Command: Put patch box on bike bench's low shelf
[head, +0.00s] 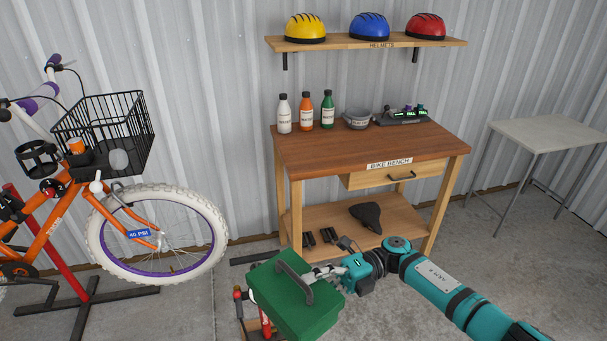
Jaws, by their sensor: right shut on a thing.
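A green box (288,307) with a dark grey handle on top hangs tilted in front of the bike bench. I take it as the patch box; no label on it can be read. My right gripper (322,276) is shut on its handle, at the right side of the box. The bike bench (330,149) stands behind, and its low shelf (402,213) is to the upper right of the box. A black saddle (367,215) and small dark parts (322,237) lie on that shelf. My left gripper is not in view.
An orange bike (60,225) with a basket stands at the left. Bottles (306,111) and a grey bowl (357,119) are on the benchtop. The shelf's right part is bare. A side table (548,133) stands right.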

